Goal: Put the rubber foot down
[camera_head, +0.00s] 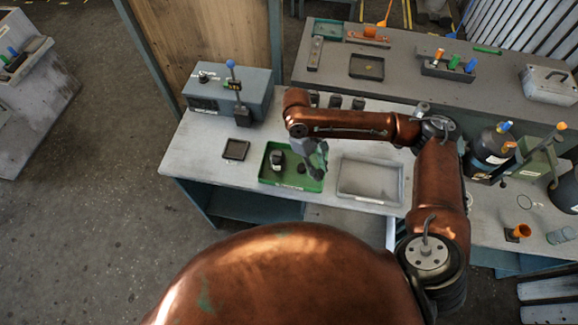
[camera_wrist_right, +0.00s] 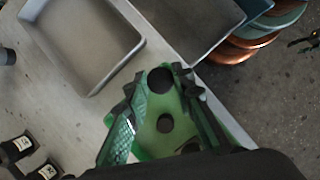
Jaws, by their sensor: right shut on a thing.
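My right gripper (camera_head: 318,168) is low over the right part of the green tray (camera_head: 268,177) on the pale worktable. In the right wrist view, its two fingers (camera_wrist_right: 160,88) are shut on a round black rubber foot (camera_wrist_right: 160,80), held between the fingertips. The green tray (camera_wrist_right: 150,140) shows below, with more dark round feet (camera_wrist_right: 165,123) in it. The held foot is hard to make out in the head view. My left gripper is not in view.
An empty grey tray (camera_head: 346,183) lies right of the green one. A small black tray (camera_head: 235,149) lies to the left, near a grey box device (camera_head: 218,95). Several black parts (camera_head: 335,101) stand at the table's back. The front table edge is close.

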